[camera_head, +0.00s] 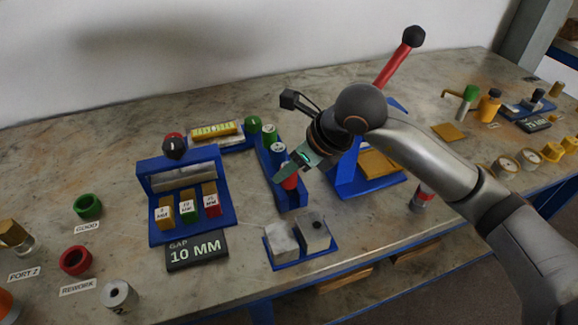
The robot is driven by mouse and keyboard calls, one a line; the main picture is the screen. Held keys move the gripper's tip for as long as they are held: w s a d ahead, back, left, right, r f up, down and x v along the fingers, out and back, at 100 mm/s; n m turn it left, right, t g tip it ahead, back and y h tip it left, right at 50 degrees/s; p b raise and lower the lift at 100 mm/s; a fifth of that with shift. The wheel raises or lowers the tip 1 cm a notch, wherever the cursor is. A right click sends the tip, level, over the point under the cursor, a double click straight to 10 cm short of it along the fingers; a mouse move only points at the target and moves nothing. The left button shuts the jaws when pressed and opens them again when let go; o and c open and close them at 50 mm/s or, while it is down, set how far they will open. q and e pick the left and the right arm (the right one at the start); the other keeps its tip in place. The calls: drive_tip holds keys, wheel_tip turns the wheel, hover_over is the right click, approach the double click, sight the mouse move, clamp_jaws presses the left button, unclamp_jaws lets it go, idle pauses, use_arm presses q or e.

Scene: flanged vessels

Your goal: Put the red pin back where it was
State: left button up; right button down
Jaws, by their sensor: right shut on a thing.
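My right gripper (300,162) reaches in from the right over a narrow blue rack (267,164) in the middle of the bench. It is shut on the red pin (290,182), whose lower part shows below the fingers at the near end of the rack. The fingers hide the pin's top. I cannot tell how deep the pin sits in the rack or whether it is just above it. Green pins (270,134) with pale tops stand farther back in the same rack. My left gripper is not in view.
A blue gauge stand (152,232) with several labelled blocks and a "10 MM" sign (197,250) stands left of the rack. Metal blocks (283,243) sit on a blue tray in front. A blue fixture (350,184) with a red lever (391,68) stands close on the right.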

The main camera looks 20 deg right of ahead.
drive_tip(key=shift+f+b, duration=0.3)
drive_tip(key=shift+f, duration=0.05)
drive_tip(key=shift+c, duration=2.3)
unclamp_jaws()
drive_tip(key=shift+r, duration=0.1)
drive_tip(key=shift+r+p, duration=0.45)
drive_tip(key=shift+p, duration=0.15)
drive_tip(key=p+v, duration=0.1)
drive_tip(key=v, duration=1.1)
